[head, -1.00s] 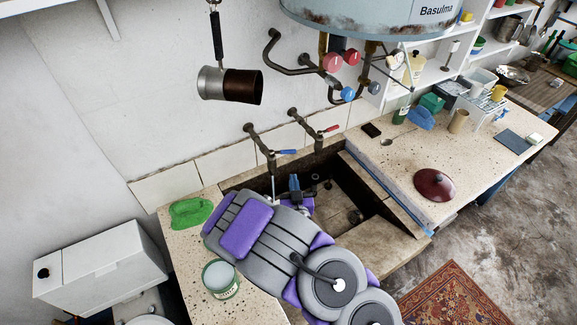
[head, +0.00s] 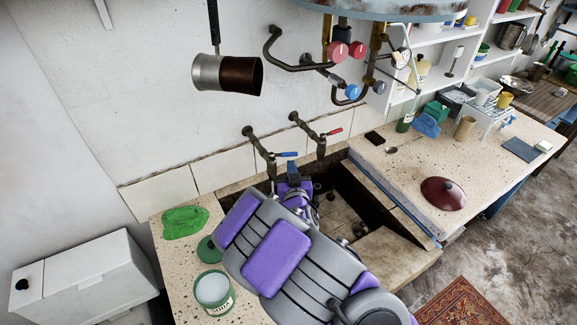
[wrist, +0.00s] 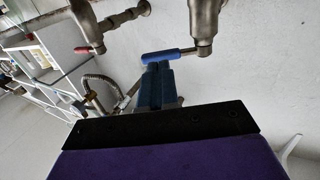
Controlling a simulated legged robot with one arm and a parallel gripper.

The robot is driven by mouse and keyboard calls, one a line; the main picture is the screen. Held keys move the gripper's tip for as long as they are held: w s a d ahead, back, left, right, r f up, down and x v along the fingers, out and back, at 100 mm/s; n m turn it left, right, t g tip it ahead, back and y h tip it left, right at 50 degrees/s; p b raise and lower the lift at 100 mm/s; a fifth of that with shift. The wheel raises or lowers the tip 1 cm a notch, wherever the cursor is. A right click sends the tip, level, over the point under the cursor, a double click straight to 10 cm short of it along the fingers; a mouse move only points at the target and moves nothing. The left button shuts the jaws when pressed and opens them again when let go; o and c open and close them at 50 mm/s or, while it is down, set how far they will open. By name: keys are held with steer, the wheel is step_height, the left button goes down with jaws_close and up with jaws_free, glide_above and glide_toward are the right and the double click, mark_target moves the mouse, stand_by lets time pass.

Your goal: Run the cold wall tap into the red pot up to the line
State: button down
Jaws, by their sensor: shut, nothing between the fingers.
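The wall tap with the blue lever (head: 287,154) is on the left of two taps above the stone trough (head: 375,215). The tap with the red lever (head: 332,132) is to its right. My gripper (head: 291,168) is shut and empty, just below the blue lever. In the wrist view, the fingertips (wrist: 158,68) are right at the blue lever (wrist: 168,55); I cannot tell whether they touch. No red pot shows; my arm hides part of the trough. A dark red lid (head: 442,193) lies on the right counter. I cannot make out running water.
A metal pan (head: 227,74) hangs on the wall, and a boiler (head: 390,8) with pipes and knobs is above the taps. A green cloth (head: 184,222) and a green tin (head: 213,292) are on the left counter. Several items stand on the right counter.

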mark_target(293, 156)
steer(key=shift+w+a, duration=0.25)
steer(key=shift+w, duration=0.95)
steer(key=shift+w+d+r+n+y+p, duration=0.15)
steer(key=shift+w+d+n+y+p, duration=0.25)
steer(key=shift+n+y+p, duration=0.35)
steer(key=shift+w+n+g+y+p, duration=0.45)
steer(key=shift+w+g+y+p, duration=0.15)
steer(key=shift+y+p, duration=0.35)
steer(key=shift+w, duration=0.55)
